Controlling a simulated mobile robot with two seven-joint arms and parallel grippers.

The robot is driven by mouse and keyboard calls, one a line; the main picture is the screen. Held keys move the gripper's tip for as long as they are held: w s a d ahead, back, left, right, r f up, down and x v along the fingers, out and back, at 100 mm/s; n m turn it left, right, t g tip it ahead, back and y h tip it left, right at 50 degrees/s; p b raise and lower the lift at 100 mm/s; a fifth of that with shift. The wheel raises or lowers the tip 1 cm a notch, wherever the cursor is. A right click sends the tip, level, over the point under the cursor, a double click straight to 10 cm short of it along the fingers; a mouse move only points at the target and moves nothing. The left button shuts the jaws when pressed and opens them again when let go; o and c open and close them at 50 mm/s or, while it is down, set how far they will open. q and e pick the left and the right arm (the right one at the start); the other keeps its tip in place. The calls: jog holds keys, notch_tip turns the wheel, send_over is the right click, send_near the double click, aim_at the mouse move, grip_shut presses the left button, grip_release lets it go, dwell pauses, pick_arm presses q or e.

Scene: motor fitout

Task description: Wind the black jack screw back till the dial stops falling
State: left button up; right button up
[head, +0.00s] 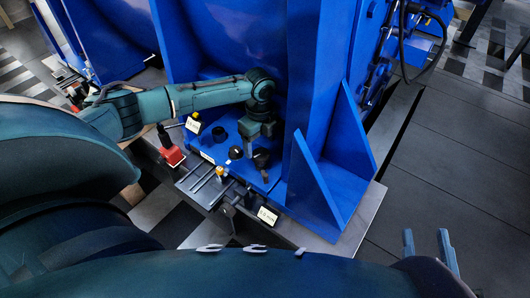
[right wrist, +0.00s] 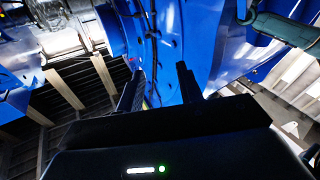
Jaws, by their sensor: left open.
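My left arm reaches in from the left in the head view. Its gripper (head: 256,151) points down at the blue machine's foot, close to the upright blue wall, with its jaws open. A dark part at the fingertips may be the black jack screw, but I cannot tell it from the fingers. I cannot make out a dial face. My right gripper (head: 429,243) is open and empty at lower right, away from the foot. Its two dark fingers also show in the right wrist view (right wrist: 161,82).
A blue gusset (head: 335,185) stands right of the left gripper. Dark floor (head: 440,170) at right is clear.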

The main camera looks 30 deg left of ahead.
aim_at(261, 154)
pick_arm(q)
notch_tip(261, 154, down, 4)
jog(key=shift+f+b, duration=0.15)
jog(key=shift+b, duration=0.55)
jog(key=shift+c, duration=0.4)
jog(key=c, duration=0.9)
